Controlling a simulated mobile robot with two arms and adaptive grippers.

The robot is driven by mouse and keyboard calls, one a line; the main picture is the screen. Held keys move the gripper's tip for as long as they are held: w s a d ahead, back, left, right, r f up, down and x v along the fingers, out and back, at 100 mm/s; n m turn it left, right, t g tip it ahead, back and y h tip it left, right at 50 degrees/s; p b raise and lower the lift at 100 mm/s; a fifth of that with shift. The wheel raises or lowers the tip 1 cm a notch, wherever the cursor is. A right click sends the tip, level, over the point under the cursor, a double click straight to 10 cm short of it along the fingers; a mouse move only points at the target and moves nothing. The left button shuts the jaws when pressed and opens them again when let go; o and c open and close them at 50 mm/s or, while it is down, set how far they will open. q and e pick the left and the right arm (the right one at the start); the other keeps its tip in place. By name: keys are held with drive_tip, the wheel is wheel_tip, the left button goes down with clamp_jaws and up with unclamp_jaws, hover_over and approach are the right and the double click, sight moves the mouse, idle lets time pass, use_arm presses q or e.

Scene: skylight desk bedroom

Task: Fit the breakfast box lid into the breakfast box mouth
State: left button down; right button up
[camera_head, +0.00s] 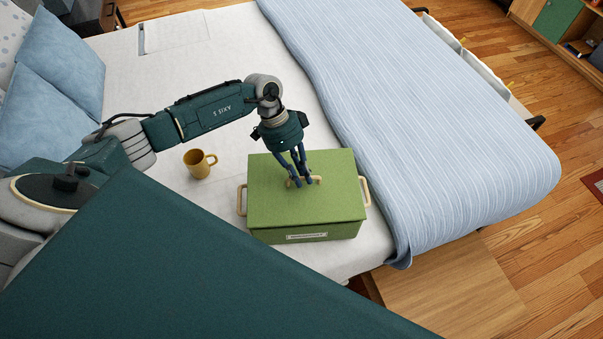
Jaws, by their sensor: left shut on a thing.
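The green breakfast box (305,233) stands on the white bed sheet, with a tan handle on each side and a pale label on its front. The green breakfast box lid (270,188) lies over the box mouth and covers it, looking roughly level and lined up with the walls. From this view I cannot tell whether it is fully seated. The inside of the box is hidden. My right gripper is not in view.
A mustard mug (198,164) stands on the sheet left of the box. A blue striped blanket (420,120) lies close to the box's right side. Blue pillows (62,65) are at the far left. Bare sheet (225,50) lies behind the arm.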

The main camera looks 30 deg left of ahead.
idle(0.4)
use_arm(q)
drive_tip(key=shift+p, duration=0.4)
drive_tip(key=shift+f+b, duration=0.5)
drive_tip(key=shift+f, duration=0.45)
drive_tip(key=c, duration=1.6)
unclamp_jaws()
drive_tip(key=v, duration=1.2)
drive_tip(key=shift+d+r, duration=0.1)
